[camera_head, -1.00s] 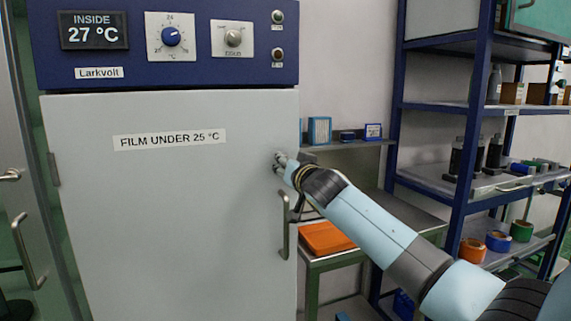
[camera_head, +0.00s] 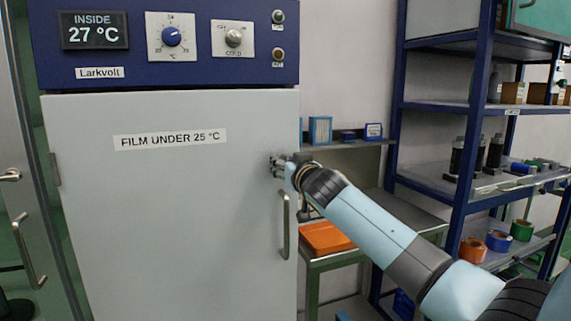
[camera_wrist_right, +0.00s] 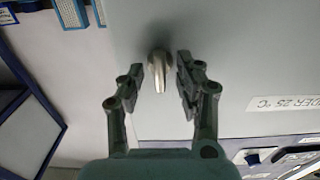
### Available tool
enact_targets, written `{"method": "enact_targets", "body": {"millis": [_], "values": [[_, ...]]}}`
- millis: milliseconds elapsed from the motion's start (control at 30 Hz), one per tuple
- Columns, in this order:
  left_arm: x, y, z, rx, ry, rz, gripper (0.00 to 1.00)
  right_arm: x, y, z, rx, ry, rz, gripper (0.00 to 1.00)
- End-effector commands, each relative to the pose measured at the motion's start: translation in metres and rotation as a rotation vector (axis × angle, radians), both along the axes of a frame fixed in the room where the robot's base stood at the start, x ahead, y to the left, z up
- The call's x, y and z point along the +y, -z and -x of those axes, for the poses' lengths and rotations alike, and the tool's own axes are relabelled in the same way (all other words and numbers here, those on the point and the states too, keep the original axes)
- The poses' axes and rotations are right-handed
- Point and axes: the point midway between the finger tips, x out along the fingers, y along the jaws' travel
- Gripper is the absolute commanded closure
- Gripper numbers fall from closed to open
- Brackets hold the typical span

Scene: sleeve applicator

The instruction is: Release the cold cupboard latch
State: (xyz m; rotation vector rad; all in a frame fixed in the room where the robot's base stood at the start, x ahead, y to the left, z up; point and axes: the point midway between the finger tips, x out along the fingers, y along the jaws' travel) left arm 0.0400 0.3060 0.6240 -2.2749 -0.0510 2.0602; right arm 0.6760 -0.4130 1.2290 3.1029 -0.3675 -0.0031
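The cold cupboard (camera_head: 170,215) has a pale grey door under a blue panel, and the door is shut. A small metal latch lever (camera_wrist_right: 160,72) sticks out from the door in the right wrist view; in the head view my gripper hides it. My right gripper (camera_head: 277,167) is at the door's right edge, just above the long handle (camera_head: 286,226). In the wrist view its two dark fingers are apart, one on each side of the lever, with small gaps visible. My left gripper is in neither view.
The display (camera_head: 94,31) reads 27 °C. A door label (camera_head: 170,140) says "FILM UNDER 25 °C". To the right stand a metal bench with an orange item (camera_head: 326,237) and a blue shelf rack (camera_head: 470,150) with rolls and bottles. A glazed door stands at left.

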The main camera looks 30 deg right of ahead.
Motion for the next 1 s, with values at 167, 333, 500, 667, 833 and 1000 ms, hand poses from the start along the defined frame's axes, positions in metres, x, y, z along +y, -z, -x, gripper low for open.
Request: {"method": "enact_targets", "body": {"millis": [167,333,500,667,833,1000], "values": [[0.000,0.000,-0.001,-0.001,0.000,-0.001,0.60,0.000,0.000,0.000,0.000,0.000,-0.001,0.65],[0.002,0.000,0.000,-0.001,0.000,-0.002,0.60,0.002,0.001,0.010,0.000,-0.001,0.000,0.65],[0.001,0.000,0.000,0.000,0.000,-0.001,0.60,0.010,0.002,0.042,0.002,-0.002,0.000,0.65],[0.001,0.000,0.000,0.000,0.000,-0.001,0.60,0.019,0.002,0.078,0.001,-0.002,0.001,0.65],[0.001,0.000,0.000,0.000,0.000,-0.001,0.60,0.025,0.001,0.105,0.001,-0.001,0.001,0.65],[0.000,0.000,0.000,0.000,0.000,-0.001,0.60,0.028,0.001,0.116,0.001,0.000,0.000,0.65]]}}
